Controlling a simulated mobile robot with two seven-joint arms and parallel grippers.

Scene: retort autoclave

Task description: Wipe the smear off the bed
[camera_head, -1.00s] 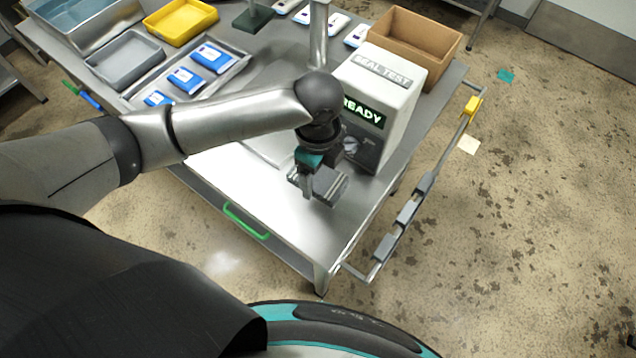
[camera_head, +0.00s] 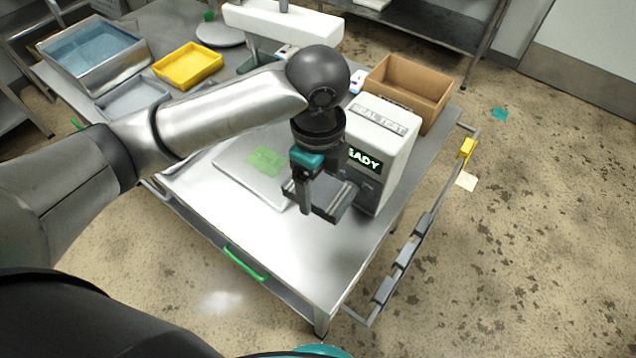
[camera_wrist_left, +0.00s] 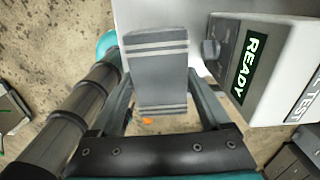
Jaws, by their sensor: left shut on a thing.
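The bed is a flat pale metal plate (camera_head: 238,180) on the bench, left of the SEAL TEST machine (camera_head: 388,150). A green smear (camera_head: 266,160) lies on its upper part, just left of my left gripper. My left gripper (camera_head: 318,200) points down by the machine's front and is shut on a grey block (camera_head: 334,204). In the left wrist view the grey block (camera_wrist_left: 157,70) has pale stripes and sits between both fingers. It looks held above the bench, to the right of the smear. My right gripper is not in view.
The machine's READY display (camera_head: 364,160) is close to my left gripper. A cardboard box (camera_head: 408,92) stands behind it. A yellow tray (camera_head: 188,66) and a blue-filled metal bin (camera_head: 95,55) are at the back left. The front of the bench (camera_head: 285,255) is clear.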

